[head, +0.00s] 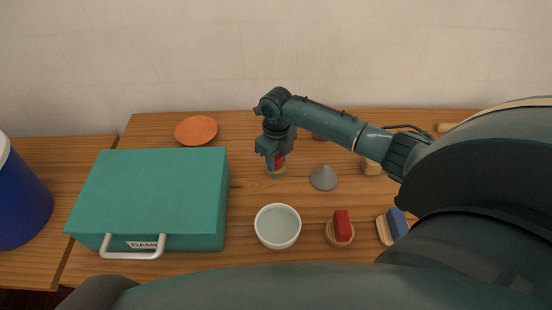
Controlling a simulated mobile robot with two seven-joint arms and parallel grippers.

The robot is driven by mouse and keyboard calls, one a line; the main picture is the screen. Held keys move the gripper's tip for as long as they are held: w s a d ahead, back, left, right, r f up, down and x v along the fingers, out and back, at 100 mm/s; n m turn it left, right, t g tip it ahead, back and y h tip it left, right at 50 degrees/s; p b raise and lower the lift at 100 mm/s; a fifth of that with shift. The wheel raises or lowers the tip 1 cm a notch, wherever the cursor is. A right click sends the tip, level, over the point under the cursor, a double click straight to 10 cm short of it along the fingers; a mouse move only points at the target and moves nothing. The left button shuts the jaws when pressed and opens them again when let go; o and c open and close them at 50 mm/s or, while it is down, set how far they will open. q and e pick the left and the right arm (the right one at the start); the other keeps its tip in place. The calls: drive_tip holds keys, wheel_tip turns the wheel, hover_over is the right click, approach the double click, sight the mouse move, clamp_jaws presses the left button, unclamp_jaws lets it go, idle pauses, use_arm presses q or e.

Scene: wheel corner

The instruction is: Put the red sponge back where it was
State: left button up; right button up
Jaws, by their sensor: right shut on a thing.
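My right gripper (271,158) points down at the back middle of the table in the head view. It is shut on a small red thing (280,161), mostly hidden by the fingers. A pale, round-looking base (277,173) shows right under it; I cannot tell whether it is a separate holder or part of the same thing. Another red block (342,224) stands on a round wooden piece (333,240) at the front right. I cannot tell for sure which red thing is the sponge. My left gripper is not in view.
A teal case (155,195) with a white handle lies left, an orange plate (196,130) behind it. A white bowl (278,226) is front middle, a grey cone (324,178) right of the gripper. A blue block (398,222) stands beside a wooden piece. A blue bin (20,205) is far left.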

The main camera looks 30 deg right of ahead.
sight(276, 157)
drive_tip(key=shift+f, duration=0.2)
drive_tip(key=o, duration=0.9)
drive_tip(key=shift+r, duration=0.1)
drive_tip(key=shift+r, duration=0.2)
wheel_tip(276, 157, up, 12)
drive_tip(key=shift+f+p, duration=0.1)
drive_tip(key=shift+p, duration=0.25)
drive_tip(key=shift+a, duration=0.1)
